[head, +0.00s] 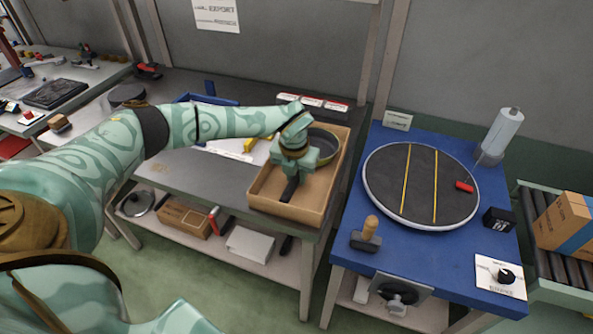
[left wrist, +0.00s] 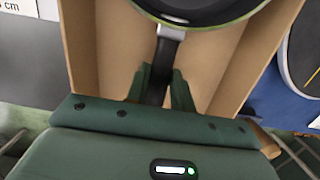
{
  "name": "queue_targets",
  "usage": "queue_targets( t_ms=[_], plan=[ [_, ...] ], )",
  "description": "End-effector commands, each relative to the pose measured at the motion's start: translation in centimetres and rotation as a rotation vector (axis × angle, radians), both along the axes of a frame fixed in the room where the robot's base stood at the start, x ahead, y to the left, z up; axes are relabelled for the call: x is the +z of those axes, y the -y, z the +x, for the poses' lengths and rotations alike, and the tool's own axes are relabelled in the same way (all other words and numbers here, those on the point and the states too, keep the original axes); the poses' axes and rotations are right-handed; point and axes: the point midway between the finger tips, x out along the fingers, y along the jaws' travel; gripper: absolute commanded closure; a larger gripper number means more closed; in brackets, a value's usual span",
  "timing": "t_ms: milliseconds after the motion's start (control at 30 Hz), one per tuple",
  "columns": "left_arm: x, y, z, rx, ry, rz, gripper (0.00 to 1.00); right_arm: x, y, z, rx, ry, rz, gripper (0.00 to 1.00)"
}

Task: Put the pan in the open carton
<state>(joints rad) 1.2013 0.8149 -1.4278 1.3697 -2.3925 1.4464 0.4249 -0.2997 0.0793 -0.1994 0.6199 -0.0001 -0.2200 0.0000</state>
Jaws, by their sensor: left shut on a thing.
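The open carton (head: 262,197) is a shallow brown box at the right end of the grey bench. The dark round pan (head: 326,141) with a greenish rim is within the carton's outline, toward its far end. Its black handle (head: 290,189) points to the near side. My left gripper (head: 293,174) is over the carton, shut on the handle. In the left wrist view the fingers (left wrist: 161,88) flank the handle, with the pan (left wrist: 193,8) ahead between the carton walls (left wrist: 78,45). I cannot tell whether the pan touches the carton floor. My right gripper is out of view.
Small red-and-white boxes (head: 312,102) lie behind the carton. A blue tray (head: 205,98) is on the bench's far side.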

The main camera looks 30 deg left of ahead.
Motion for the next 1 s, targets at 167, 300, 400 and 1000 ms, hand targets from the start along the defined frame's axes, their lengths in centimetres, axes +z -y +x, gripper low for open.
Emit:
queue_targets(
  t_ms=[167, 300, 400, 1000],
  plan=[
    [0.06, 0.01, 0.09, 0.000, 0.003, 0.000, 1.00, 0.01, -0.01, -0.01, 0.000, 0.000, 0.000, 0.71],
    [0.07, 0.00, 0.07, 0.000, 0.003, 0.000, 1.00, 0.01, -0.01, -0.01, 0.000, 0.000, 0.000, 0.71],
    [0.01, 0.00, 0.07, 0.000, 0.002, 0.000, 1.00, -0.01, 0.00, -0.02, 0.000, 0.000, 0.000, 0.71],
    [0.71, 0.02, -0.13, 0.000, 0.000, 0.000, 0.51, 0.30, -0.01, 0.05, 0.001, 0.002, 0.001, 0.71]
  ],
)
